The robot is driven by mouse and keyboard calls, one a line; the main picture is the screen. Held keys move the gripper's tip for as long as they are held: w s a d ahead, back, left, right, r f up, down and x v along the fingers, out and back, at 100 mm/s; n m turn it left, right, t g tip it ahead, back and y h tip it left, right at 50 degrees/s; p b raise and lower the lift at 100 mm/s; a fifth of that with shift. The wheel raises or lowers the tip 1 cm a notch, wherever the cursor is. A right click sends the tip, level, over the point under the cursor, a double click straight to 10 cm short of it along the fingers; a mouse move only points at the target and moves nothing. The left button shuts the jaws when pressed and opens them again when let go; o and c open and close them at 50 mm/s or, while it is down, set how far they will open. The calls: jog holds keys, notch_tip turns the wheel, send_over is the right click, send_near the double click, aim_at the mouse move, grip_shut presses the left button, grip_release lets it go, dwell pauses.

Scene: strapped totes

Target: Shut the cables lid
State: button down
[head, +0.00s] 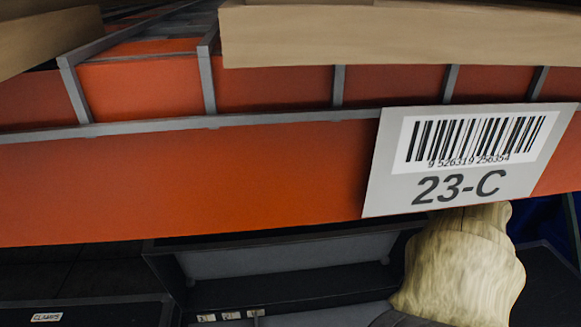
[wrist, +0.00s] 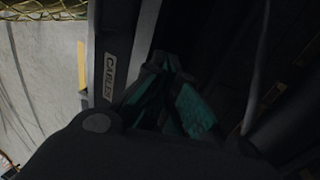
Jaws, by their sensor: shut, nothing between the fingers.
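The "CABLES" label (wrist: 111,75) shows in the wrist view on the dark edge of a tote (wrist: 112,30), left of centre. My gripper (wrist: 163,75), with teal and black fingers, is shut and empty just right of that label. The picture is too dark to tell whether the fingers touch the tote or its lid. I cannot make out the cables lid for certain in either view. In the head view a dark, open box-like shape with a grey inner face (head: 290,258) lies below the orange beam; I cannot read whose it is.
An orange beam (head: 190,178) with a 23-C barcode sign (head: 455,158) spans the head view, under wooden boards (head: 400,35). A dark tote labelled "CLAMPS" (head: 60,314) is at lower left. A pale, rough-textured shape (head: 460,262) blocks the lower right.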

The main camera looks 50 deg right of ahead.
jog(key=p+x, duration=0.1)
jog(key=x, duration=0.6)
jog(key=shift+p, duration=0.3)
